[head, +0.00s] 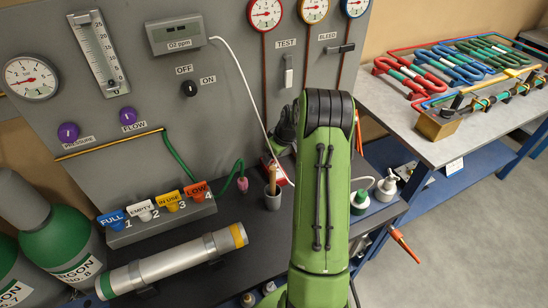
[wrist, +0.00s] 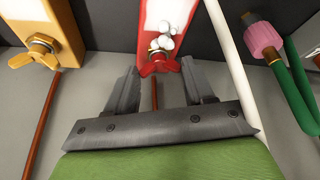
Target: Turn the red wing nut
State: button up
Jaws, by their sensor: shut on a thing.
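The red wing nut (wrist: 159,64) sits at the lower end of a red block (wrist: 165,18) in the wrist view, with small pale metal parts just above it. My gripper (wrist: 160,68) has one finger on each side of the wing nut, with the tips at its wings, and is shut on it. The wings lie roughly crosswise between the fingers. In the head view my green arm hides the wing nut and the fingertips.
In the wrist view, an orange block with a brass wing nut (wrist: 40,48) stands left. A white hose (wrist: 228,70) runs close by the right finger, and a pink connector (wrist: 262,40) lies beyond. In the head view, a cup (head: 272,199) stands left of my arm.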

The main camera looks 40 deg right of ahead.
jog(key=shift+w+m+h+b, duration=0.1)
jog(key=shift+m+h+b, duration=0.4)
jog(key=shift+m, duration=0.7)
jog(key=shift+r, duration=0.1)
jog(key=o, duration=0.8)
jog(key=shift+a, duration=0.1)
jog(key=p+v, duration=0.2)
jog(key=v, duration=1.3)
jog(key=shift+a+r, duration=0.1)
jog(key=shift+r, duration=0.25)
